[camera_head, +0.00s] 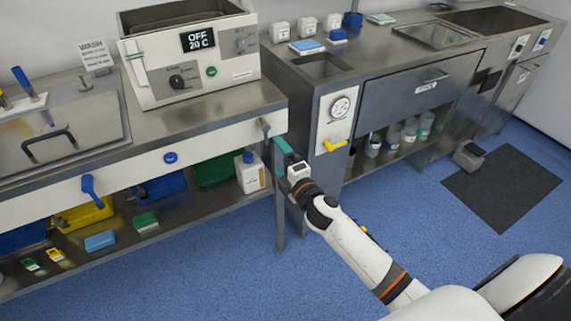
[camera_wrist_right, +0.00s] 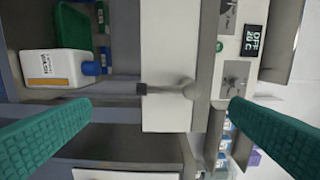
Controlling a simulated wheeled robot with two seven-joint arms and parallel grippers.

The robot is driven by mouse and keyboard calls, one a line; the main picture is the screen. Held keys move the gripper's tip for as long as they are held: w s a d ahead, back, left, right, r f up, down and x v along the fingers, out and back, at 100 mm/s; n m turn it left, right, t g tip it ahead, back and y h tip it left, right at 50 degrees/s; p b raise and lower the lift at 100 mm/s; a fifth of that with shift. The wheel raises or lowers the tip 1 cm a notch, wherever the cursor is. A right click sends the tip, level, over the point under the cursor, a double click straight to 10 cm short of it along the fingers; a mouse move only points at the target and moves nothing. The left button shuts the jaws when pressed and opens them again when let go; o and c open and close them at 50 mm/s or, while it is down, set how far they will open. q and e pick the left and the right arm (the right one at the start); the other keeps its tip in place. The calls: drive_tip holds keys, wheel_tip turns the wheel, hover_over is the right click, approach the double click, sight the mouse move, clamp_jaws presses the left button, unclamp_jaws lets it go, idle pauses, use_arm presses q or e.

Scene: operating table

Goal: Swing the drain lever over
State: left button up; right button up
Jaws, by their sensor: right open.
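A grey lever (camera_head: 265,127) with a dark tip is mounted on the pale front panel at the right end of the left bench, below the bath unit (camera_head: 192,60). In the right wrist view the lever (camera_wrist_right: 165,90) lies across the panel, its dark tip pointing left and its round pivot at right. My right gripper (camera_head: 281,163) is at the bench's right corner, just below and right of the lever. Its green fingers (camera_wrist_right: 163,106) are spread wide with nothing between them; the lever appears in the gap, apart from both. My left gripper is not in view.
A blue lever (camera_head: 88,187) and blue knob (camera_head: 170,158) are further left on the panel. A yellow lever (camera_head: 333,145) sits under a gauge (camera_head: 340,107) on the right cabinet. A white jug (camera_head: 250,174) stands on the lower shelf. Blue floor in front is open.

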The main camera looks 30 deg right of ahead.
drive_tip(key=shift+s, duration=1.1)
